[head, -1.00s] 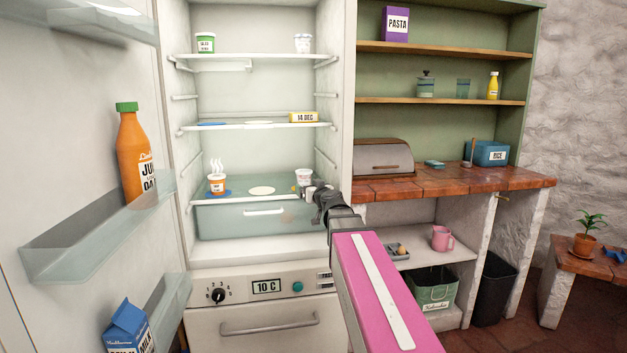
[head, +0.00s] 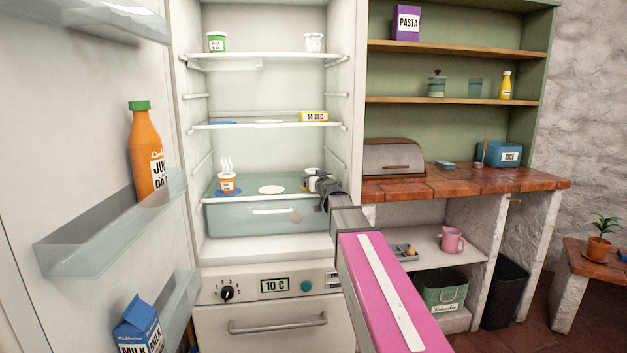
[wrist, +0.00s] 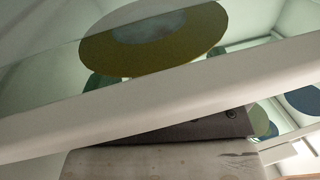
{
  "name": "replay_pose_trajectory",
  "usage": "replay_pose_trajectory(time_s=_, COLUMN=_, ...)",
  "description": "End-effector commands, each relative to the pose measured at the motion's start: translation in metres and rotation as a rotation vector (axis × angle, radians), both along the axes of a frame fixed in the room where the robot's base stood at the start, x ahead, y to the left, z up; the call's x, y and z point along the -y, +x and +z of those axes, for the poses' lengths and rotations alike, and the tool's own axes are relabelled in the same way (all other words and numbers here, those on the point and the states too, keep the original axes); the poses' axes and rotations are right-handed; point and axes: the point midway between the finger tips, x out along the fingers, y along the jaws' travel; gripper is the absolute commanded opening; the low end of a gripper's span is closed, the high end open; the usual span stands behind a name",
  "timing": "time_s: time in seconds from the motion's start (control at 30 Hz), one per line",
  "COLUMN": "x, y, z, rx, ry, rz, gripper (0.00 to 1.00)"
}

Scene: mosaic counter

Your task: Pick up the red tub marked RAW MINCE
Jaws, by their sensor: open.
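No tub with a readable RAW MINCE label shows. A small pale tub (head: 309,175) stands at the right of the fridge's lowest glass shelf, partly hidden by my gripper; its label cannot be read. A steaming white tub with an orange-red label (head: 227,183) stands at the left of that shelf. My gripper (head: 318,187) is open at the right front of this shelf, close to the pale tub; contact cannot be told. The wrist view shows a pale shelf edge (wrist: 150,85) and a round olive shape (wrist: 150,45) close up, with no clear tub.
The fridge door with a juice bottle (head: 147,152) and milk carton (head: 138,325) stands open at left. A shelf with a 14 DEC box (head: 314,116) lies above my gripper. A green-labelled tub (head: 217,42) is on top. A drawer (head: 265,217) lies below.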

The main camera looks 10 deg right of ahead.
Motion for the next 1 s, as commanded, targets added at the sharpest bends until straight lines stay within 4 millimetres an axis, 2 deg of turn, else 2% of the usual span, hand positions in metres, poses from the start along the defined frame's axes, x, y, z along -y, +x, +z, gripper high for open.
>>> replay_pose_trajectory(time_s=0.03, x=-0.0014, y=0.0110, z=-0.0001, rx=0.000, ry=0.000, rz=0.000, gripper=0.94)
replay_pose_trajectory(time_s=0.1, x=-0.0026, y=0.0166, z=-0.0002, rx=0.000, ry=0.000, rz=0.000, gripper=0.94)
replay_pose_trajectory(time_s=0.33, x=-0.0031, y=0.0168, z=-0.0004, rx=0.000, ry=0.000, rz=-0.001, gripper=0.94)
replay_pose_trajectory(time_s=0.37, x=-0.0031, y=0.0168, z=-0.0004, rx=0.000, ry=0.000, rz=-0.001, gripper=0.91)
replay_pose_trajectory(time_s=0.53, x=-0.0032, y=0.0166, z=-0.0004, rx=0.000, ry=0.000, rz=0.000, gripper=0.36)
replay_pose_trajectory(time_s=1.0, x=-0.0011, y=0.0180, z=0.0063, rx=0.001, ry=0.000, rz=0.001, gripper=0.35)
